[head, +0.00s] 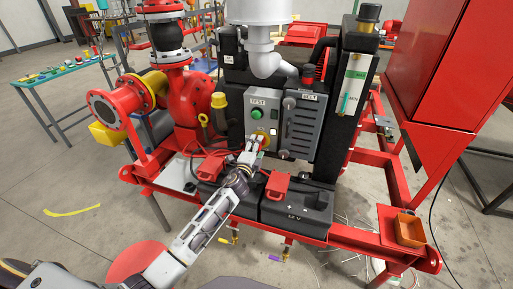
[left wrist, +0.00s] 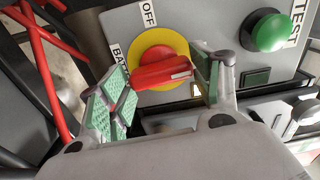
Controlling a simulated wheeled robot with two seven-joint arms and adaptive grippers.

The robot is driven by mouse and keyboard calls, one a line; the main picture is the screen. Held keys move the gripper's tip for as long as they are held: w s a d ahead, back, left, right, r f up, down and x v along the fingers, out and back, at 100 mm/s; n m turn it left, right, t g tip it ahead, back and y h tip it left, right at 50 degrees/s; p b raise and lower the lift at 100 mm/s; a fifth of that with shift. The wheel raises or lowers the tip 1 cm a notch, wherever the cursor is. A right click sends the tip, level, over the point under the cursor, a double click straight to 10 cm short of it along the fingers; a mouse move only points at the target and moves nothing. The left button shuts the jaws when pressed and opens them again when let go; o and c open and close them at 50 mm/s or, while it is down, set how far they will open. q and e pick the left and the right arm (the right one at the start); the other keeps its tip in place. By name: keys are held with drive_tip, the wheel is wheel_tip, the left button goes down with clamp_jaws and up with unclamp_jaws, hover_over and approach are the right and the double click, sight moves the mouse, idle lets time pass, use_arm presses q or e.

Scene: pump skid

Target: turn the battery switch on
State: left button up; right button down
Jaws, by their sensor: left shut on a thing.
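The battery switch is a red handle (left wrist: 160,75) on a yellow round plate (left wrist: 152,46) on the grey control panel (head: 276,100). In the left wrist view its plate has an OFF label (left wrist: 149,13) above it and a partly hidden BAT label at its left. No ON label shows. My left gripper (left wrist: 165,80) is around the red handle, with one green-padded finger on each side, shut on it. In the head view my left gripper (head: 257,144) is at the lower part of the panel and hides most of the switch. My right gripper is not in view.
A green TEST button (head: 257,114) sits above the switch in the head view. A vented BELT cover (head: 302,122) is to its right. Black batteries with red caps (head: 277,184) stand below the panel, close under my arm. A red cabinet (head: 440,75) stands at the right.

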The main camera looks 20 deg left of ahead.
use_arm(q)
drive_tip(key=shift+f+m, duration=0.1)
drive_tip(key=shift+m, duration=0.4)
drive_tip(key=o, duration=1)
drive_tip(key=shift+s, duration=0.1)
drive_tip(key=shift+s+a, duration=0.2)
drive_tip(key=shift+s, duration=5.7)
